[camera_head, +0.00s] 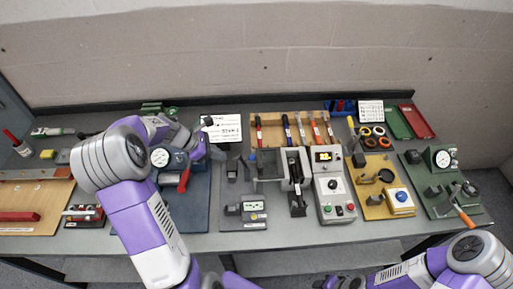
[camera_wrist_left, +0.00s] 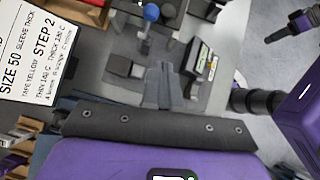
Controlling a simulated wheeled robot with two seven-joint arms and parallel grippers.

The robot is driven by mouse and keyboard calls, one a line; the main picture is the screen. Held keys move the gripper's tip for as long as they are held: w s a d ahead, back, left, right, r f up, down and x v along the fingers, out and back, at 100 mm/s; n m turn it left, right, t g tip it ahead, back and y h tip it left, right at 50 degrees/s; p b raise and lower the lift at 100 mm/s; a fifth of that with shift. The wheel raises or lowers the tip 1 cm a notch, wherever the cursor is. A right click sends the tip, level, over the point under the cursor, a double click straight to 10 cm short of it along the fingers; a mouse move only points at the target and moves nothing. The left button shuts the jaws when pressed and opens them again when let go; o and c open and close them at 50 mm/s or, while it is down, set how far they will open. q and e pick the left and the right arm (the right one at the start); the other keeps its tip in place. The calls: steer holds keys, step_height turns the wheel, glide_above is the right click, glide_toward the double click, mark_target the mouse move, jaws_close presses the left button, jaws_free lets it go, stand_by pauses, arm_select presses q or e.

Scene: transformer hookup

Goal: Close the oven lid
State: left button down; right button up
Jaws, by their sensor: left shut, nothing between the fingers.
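A light grey unit with a lit display (camera_head: 328,156), a knob and coloured buttons stands right of the middle in the head view. A grey and black fixture (camera_head: 297,180) stands against its left side. I take this pair to be the oven, but I cannot make out its lid for certain. My left gripper (camera_head: 217,153) is left of the oven, near the grey board, apart from it. Its fingers (camera_wrist_left: 160,88) are shut and empty in the left wrist view. My right gripper (camera_head: 326,284) is low at the bottom edge; its fingers are unclear.
Handled tools (camera_head: 300,130) lie on a wooden board behind the oven. A yellow board (camera_head: 376,210) stands right. A printed card (camera_wrist_left: 30,55) lies near my left gripper.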

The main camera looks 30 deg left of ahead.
arm_select(q)
steer(key=d+r+x, duration=0.1)
steer(key=d+x, duration=0.1)
steer(key=x, duration=1)
steer(key=shift+w+r+p, duration=0.15)
steer(key=shift+w+p, duration=0.2)
steer(key=shift+w, duration=0.15)
arm_select(e)
steer(key=shift+s+r, duration=0.35)
steer(key=shift+r, duration=0.15)
arm_select(q)
steer(key=shift+d, duration=0.1)
arm_select(e)
steer(key=shift+d, duration=0.1)
